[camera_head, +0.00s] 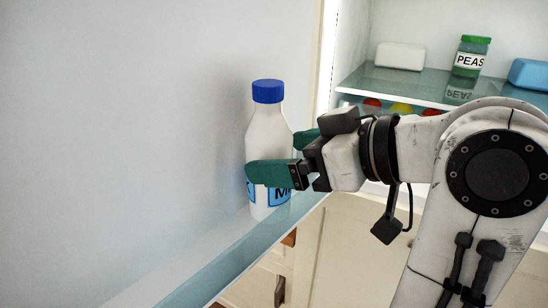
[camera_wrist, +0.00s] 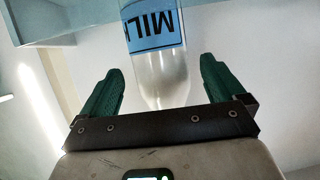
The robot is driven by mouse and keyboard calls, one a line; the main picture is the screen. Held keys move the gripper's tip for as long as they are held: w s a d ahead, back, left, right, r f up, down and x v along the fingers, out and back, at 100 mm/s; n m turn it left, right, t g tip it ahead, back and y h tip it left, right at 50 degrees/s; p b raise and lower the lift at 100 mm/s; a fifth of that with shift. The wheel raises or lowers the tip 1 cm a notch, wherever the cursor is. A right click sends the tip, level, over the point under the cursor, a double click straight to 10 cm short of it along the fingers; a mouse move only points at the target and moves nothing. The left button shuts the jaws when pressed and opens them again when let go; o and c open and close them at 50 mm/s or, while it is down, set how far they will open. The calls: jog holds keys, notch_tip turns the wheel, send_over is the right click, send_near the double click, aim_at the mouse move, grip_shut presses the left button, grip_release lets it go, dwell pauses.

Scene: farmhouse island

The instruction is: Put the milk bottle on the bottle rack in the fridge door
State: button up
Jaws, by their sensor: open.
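The milk bottle (camera_head: 268,135), white with a blue cap and a blue label, stands upright on the bottle rack (camera_head: 225,258) of the fridge door in the head view. My gripper (camera_head: 280,158) is at the bottle's right side, with its green fingers around the bottle's middle. In the wrist view the bottle (camera_wrist: 163,75) shows between the two spread fingers, with a gap on each side. My gripper (camera_wrist: 160,90) is open there. The near finger hides part of the bottle and its label in the head view.
The fridge interior is at the right, with a glass shelf (camera_head: 350,78) holding a white block (camera_head: 400,56), a green-lidded peas jar (camera_head: 471,57) and a blue box (camera_head: 530,74). Red and yellow things lie below it. The rack is bare on the near side of the bottle.

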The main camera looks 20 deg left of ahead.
jog(key=v, duration=0.9)
jog(key=shift+b, duration=0.3)
jog(key=shift+a, duration=0.1)
jog(key=d+f+m+t+h, duration=0.1)
jog(key=d+f+m+h, duration=0.4)
jog(key=f, duration=1)
jog(key=d+f+m+t+h, duration=0.1)
jog(key=d+f+m, duration=0.4)
jog(key=d+f, duration=0.75)
jog(key=s+d+f+m+g+h, duration=0.1)
jog(key=s+d+f+m+h, duration=0.1)
jog(key=s+d+f, duration=0.3)
jog(key=s+d+f+m+g+h, duration=0.1)
jog(key=s+d+f, duration=0.4)
jog(key=s+f, duration=0.5)
jog(key=s+d+f+m+g+h, duration=0.1)
jog(key=s+d+f+m+h, duration=0.2)
jog(key=s+f, duration=0.5)
jog(key=shift+s+d+g+h, duration=0.4)
jog(key=shift+s+d+h, duration=0.1)
jog(key=shift+d+h, duration=0.35)
jog(key=shift+f, duration=0.1)
